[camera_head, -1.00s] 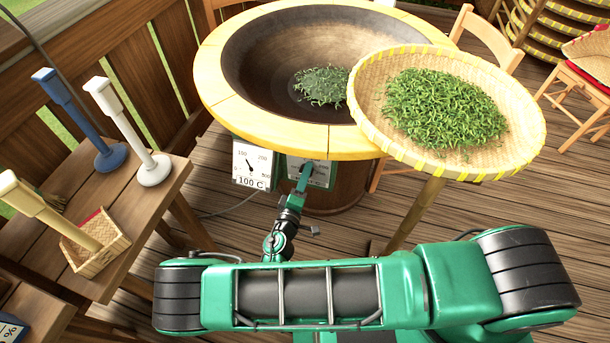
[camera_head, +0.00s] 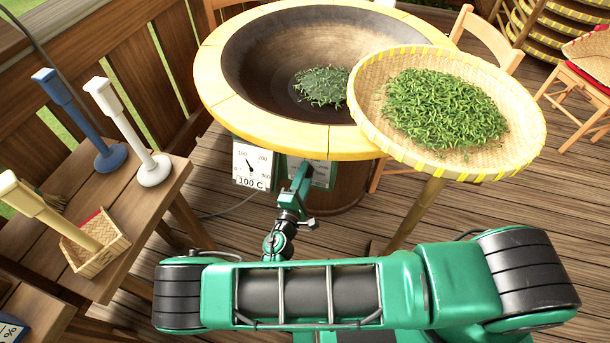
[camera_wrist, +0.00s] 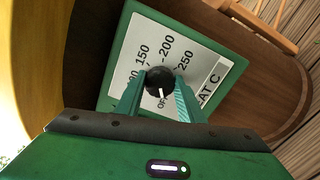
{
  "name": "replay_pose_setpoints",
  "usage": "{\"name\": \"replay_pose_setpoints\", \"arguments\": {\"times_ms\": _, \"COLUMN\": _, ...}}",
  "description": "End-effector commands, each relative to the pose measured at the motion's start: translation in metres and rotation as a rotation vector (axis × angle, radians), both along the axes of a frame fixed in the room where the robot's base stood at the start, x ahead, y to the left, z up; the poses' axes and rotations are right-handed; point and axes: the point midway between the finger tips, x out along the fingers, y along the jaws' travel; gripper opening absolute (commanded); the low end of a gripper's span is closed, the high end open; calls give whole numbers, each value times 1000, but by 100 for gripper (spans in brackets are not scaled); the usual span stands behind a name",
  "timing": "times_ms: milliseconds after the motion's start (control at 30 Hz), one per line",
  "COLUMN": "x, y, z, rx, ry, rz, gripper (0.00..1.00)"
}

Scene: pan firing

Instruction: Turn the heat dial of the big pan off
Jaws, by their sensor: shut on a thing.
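The big pan (camera_head: 235,40) is a wide dark bowl with a yellow wooden rim, holding a small heap of green leaves. Its control panel (camera_head: 322,172) is on the front below the rim, partly hidden by my gripper (camera_head: 302,168). In the wrist view, the heat dial (camera_wrist: 159,79) is a round black knob on a white plate marked with temperatures and OFF. Its white mark points down the picture, toward the OFF label. My gripper (camera_wrist: 158,98) is shut on the dial, one finger on each side.
A gauge (camera_head: 251,165) reading 100 C hangs left of the panel. A woven basket (camera_head: 365,125) of green leaves sits at the pan's right, above my arm's right side.

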Motion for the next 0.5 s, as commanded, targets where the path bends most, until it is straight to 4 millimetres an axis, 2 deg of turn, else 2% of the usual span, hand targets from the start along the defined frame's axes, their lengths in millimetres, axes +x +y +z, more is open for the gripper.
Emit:
{"name": "replay_pose_setpoints", "arguments": {"times_ms": 267, "x": 0, "y": 4, "z": -2, "rx": 5, "ry": 4, "rz": 8, "gripper": 12}}
{"name": "replay_pose_setpoints", "arguments": {"times_ms": 300, "x": 0, "y": 4, "z": -2, "rx": 5, "ry": 4, "rz": 8, "gripper": 37}}
{"name": "replay_pose_setpoints", "arguments": {"times_ms": 367, "x": 0, "y": 3, "z": -2, "rx": 4, "ry": 4, "rz": 7, "gripper": 51}}
{"name": "replay_pose_setpoints", "arguments": {"times_ms": 500, "x": 0, "y": 2, "z": -1, "rx": 3, "ry": 2, "rz": 4, "gripper": 53}}
